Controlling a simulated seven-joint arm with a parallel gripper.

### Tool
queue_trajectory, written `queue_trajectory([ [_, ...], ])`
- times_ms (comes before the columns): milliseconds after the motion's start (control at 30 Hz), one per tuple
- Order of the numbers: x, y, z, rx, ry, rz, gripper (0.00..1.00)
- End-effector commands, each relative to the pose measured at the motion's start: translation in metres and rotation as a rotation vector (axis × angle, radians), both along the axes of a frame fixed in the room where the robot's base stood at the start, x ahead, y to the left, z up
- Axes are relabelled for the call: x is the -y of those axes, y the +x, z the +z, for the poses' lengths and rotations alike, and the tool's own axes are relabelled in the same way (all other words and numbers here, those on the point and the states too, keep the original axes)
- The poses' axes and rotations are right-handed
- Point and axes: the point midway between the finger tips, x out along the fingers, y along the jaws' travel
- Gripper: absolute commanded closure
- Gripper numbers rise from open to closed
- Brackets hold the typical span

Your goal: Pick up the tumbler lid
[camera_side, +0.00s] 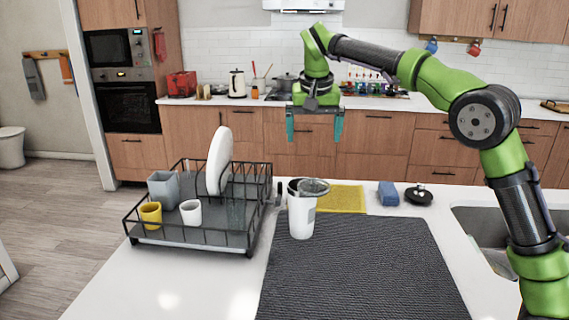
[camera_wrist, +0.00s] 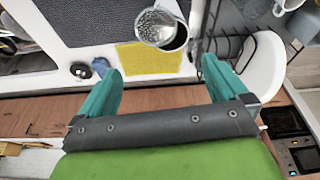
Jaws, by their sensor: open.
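A white tumbler (camera_side: 301,218) stands upright at the back left of the dark mat. A clear round lid-like piece (camera_side: 315,187) sits at its rim, off to the right and overlapping the opening. In the wrist view, the clear piece (camera_wrist: 154,26) partly covers the tumbler's dark opening (camera_wrist: 180,38). Whether it rests on the rim or leans there, I cannot tell. My gripper (camera_side: 314,130) is open and empty, pointing down, well above the tumbler. The wrist view shows its two teal fingers (camera_wrist: 162,72) spread apart, with the tumbler beyond them.
A black dish rack (camera_side: 185,236) with a white plate (camera_side: 219,160) and several cups stands left of the tumbler. A yellow cloth (camera_side: 342,199), blue sponge (camera_side: 388,194) and black round knobbed piece (camera_side: 418,195) lie behind the mat. The dark mat (camera_side: 360,265) is clear in front.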

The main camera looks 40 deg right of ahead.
Motion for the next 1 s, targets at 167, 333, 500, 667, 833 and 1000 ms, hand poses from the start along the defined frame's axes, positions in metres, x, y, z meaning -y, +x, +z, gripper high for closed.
queue_trajectory([
  [167, 0.002, -0.006, 0.019, 0.008, 0.01, -0.092, 0.0],
  [333, 0.005, -0.005, -0.004, -0.003, 0.017, -0.1, 0.0],
  [500, 0.012, 0.002, -0.041, -0.004, 0.018, -0.099, 0.0],
  [667, 0.018, 0.009, -0.072, -0.003, 0.018, -0.099, 0.0],
  [833, 0.021, 0.013, -0.09, 0.0, 0.019, -0.098, 0.0],
  [1000, 0.023, 0.014, -0.102, -0.001, 0.019, -0.099, 0.0],
])
